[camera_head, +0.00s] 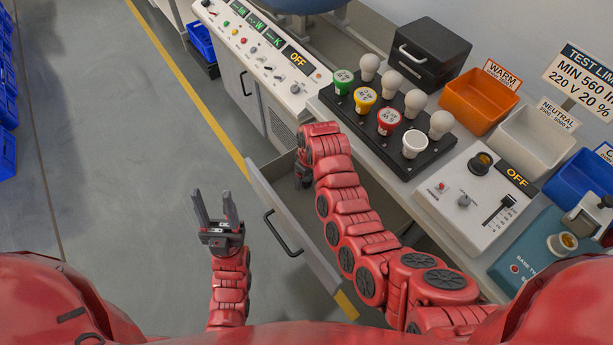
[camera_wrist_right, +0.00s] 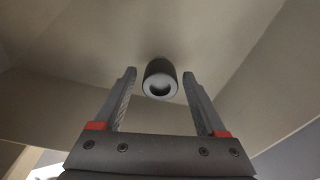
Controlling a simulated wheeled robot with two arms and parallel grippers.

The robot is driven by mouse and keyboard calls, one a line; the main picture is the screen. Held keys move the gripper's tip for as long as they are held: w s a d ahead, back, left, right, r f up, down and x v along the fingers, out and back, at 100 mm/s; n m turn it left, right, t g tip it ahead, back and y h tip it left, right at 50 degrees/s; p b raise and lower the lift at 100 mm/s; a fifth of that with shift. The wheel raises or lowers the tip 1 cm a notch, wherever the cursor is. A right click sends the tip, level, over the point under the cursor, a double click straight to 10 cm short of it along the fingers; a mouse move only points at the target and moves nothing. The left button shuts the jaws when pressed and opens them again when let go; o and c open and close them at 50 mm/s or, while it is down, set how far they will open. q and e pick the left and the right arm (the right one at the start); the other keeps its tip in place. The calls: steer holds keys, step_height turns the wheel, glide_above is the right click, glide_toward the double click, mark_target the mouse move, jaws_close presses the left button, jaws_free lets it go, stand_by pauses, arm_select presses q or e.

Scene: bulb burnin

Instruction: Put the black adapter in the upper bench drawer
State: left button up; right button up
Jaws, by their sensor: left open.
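The bench drawer (camera_head: 318,262) is pulled out, with its front panel and dark handle facing the aisle. My right arm reaches down into it, and my right gripper (camera_head: 303,176) is low inside, partly hidden by the arm. In the right wrist view the black adapter (camera_wrist_right: 160,80) is a short dark cylinder with a pale round opening, against the drawer's beige inside. My right gripper's fingers (camera_wrist_right: 160,72) are spread on either side of it, with a gap to each. My left gripper (camera_head: 213,196) is open and empty over the floor, left of the drawer.
The bench top holds a black bulb rack (camera_head: 390,125), a power panel (camera_head: 262,50), a tester (camera_head: 475,195), a black box (camera_head: 430,55) and orange (camera_head: 478,100), white (camera_head: 532,137) and blue (camera_head: 583,185) bins. The floor (camera_head: 120,190) on the left is clear.

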mark_target(308, 178)
steer(key=shift+r, duration=0.15)
steer(key=r, duration=0.3)
steer(key=r+b, duration=0.1)
steer(key=r, duration=0.2)
steer(key=shift+s+d+r, duration=0.1)
steer(key=shift+s+d, duration=0.05)
steer(key=shift+d, duration=0.05)
steer(key=r+p, duration=0.1)
steer(key=r, duration=0.1)
steer(key=r+p, duration=0.3)
steer(key=shift+s+d+r, duration=0.3)
steer(key=shift+d+r, duration=0.05)
steer(key=shift+r, duration=0.05)
